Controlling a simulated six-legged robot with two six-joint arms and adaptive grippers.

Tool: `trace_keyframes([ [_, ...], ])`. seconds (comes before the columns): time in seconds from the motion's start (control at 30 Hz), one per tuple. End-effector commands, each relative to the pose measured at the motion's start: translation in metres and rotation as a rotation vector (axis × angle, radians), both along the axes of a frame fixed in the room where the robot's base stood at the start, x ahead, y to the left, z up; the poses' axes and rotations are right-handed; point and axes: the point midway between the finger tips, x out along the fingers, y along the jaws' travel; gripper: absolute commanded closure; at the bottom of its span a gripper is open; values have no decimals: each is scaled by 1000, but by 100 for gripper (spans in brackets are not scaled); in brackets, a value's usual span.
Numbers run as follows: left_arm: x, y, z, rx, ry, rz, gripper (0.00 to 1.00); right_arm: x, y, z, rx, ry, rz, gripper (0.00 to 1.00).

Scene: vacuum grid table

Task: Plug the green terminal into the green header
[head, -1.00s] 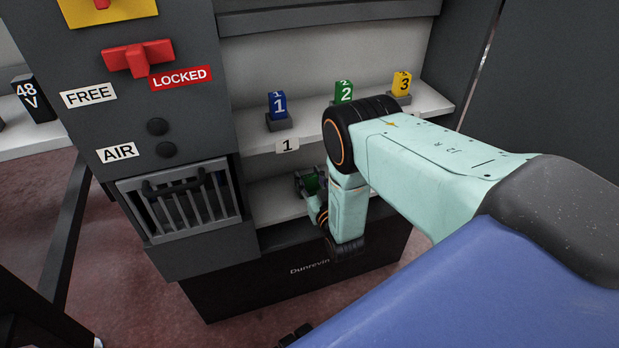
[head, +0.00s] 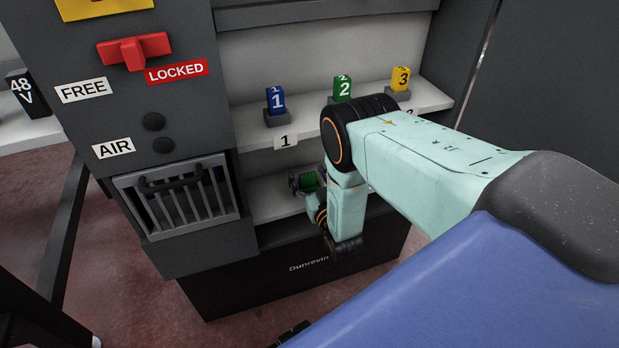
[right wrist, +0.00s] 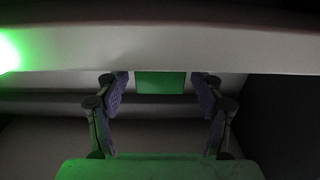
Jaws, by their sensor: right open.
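A green block marked 2 (head: 343,88) stands upright in a grey base on the upper shelf, partly behind my right arm. My right gripper (head: 300,182) is low at the lower shelf, partly hidden by its own wrist. A dark green patch shows beside its fingers. In the right wrist view the gripper (right wrist: 160,92) is open, and a plain green block (right wrist: 160,82) shows between its fingertips with a gap on each side. I cannot tell whether this block is the terminal or the header. My left gripper is out of view.
A blue block 1 (head: 276,100) and a yellow block 3 (head: 401,79) stand on the upper shelf (head: 253,133). A pale ledge (right wrist: 160,48) crosses above the fingers in the right wrist view. A barred grey box (head: 180,198) stands left of the lower shelf.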

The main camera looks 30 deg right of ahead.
Motion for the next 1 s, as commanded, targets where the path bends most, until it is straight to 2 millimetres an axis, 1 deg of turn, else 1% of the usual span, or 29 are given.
trace_keyframes([
  [0.07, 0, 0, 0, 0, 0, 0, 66, -4, 1, 0, 0, 1, 0, 32],
  [0.17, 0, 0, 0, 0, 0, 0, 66, -14, 3, -1, 1, 3, 0, 32],
  [0.27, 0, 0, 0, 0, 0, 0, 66, -32, 7, -1, 1, 5, 0, 32],
  [0.5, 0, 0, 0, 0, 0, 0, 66, -81, 18, -1, 1, 5, 0, 32],
  [0.6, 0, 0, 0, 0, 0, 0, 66, -96, 22, -1, 1, 3, 0, 32],
  [0.7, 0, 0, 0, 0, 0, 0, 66, -107, 25, -1, 1, 3, 1, 32],
  [0.8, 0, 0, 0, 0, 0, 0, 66, -114, 26, 0, 0, 1, 1, 32],
  [1.0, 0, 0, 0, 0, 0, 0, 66, -117, 27, 0, 0, 1, 0, 32],
])
